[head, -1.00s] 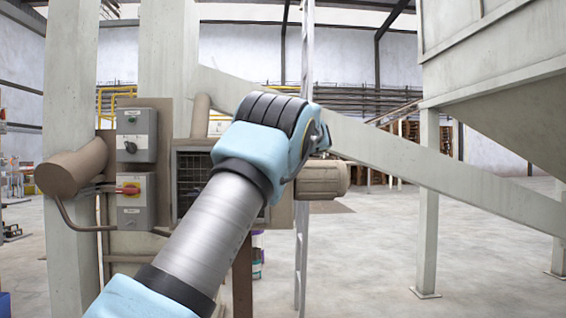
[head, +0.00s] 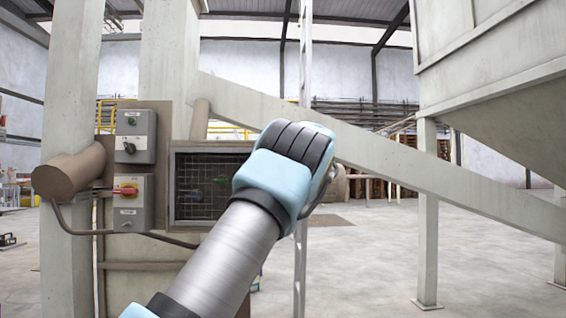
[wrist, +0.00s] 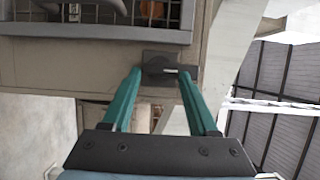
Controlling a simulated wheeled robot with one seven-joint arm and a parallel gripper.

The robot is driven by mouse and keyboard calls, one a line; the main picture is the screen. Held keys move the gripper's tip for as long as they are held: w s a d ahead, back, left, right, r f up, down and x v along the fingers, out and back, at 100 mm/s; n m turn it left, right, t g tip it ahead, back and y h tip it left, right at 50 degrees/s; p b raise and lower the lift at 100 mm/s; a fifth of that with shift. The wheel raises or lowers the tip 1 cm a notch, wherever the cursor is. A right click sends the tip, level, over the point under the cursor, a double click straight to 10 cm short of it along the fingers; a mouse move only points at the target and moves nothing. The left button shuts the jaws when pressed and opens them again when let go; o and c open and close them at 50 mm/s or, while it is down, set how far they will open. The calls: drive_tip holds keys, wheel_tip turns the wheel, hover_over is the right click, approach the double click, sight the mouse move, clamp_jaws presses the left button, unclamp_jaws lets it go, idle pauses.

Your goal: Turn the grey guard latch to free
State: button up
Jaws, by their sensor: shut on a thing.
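The guard latch (wrist: 158,64) shows in the wrist view as a small dark grey piece with a light edge, on a dark plate below the mesh guard. My gripper (wrist: 160,74) has its two teal fingers on either side of it and is shut on it. The exact angle of the latch is hard to read. The mesh guard (head: 210,188) is a dark-framed wire window in the head view, and its lower edge shows at the top of the wrist view. My arm hides the gripper and the latch in the head view.
Two grey switch boxes, the upper (head: 130,135) and the lower with a red and yellow switch (head: 126,204), stand left of the guard. A brown cylinder (head: 70,174) juts out beside them. A diagonal beam (head: 400,165) crosses at right.

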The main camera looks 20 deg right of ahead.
idle(0.3)
drive_tip(key=o, duration=1.4)
drive_tip(key=b+v, duration=0.3)
drive_tip(key=v, duration=0.7)
drive_tip(key=shift+s+f, duration=0.1)
drive_tip(key=shift+s, duration=0.25)
